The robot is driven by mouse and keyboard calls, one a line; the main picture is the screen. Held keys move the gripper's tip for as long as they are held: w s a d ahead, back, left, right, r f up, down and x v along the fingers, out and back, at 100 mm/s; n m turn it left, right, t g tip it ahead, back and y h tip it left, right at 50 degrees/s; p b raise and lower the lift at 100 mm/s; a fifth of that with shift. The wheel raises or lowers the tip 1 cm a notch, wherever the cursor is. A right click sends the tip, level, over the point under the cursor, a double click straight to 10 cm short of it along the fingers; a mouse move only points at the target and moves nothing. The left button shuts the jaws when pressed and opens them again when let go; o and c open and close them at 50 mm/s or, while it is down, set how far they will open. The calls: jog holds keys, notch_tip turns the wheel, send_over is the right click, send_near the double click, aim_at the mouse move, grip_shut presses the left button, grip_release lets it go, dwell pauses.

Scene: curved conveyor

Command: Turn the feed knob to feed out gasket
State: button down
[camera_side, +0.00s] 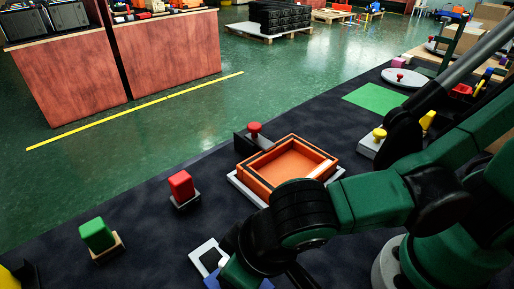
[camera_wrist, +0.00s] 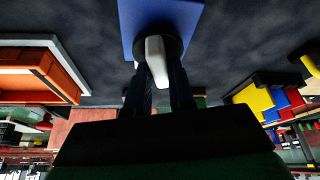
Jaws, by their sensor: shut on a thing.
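A pale grey knob (camera_wrist: 156,60) on a round black disc stands on a blue base plate (camera_wrist: 132,19) in the wrist view. My gripper (camera_wrist: 159,72) has one dark finger on each side of the knob and is shut on it. In the side view only an edge of the blue plate (camera_side: 211,281) shows at the bottom. My own arm hides the knob and fingertips there. A white piece with a dark square opening (camera_side: 208,258) lies beside the blue plate. I cannot identify a gasket in either view.
An orange tray (camera_side: 270,187) on a white base stands behind my wrist, with a red-topped button (camera_side: 255,128) by it. Red (camera_side: 181,184) and green (camera_side: 97,234) blocks on bases stand to the left. A green mat (camera_side: 375,98) lies farther back.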

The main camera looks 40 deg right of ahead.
jog(key=shift+m+h, duration=0.7)
jog(key=shift+m, duration=1)
jog(key=c, duration=0.8)
grip_release()
jog(key=shift+o, duration=0.2)
jog(key=shift+r, duration=0.1)
jog(key=shift+v, duration=2.75)
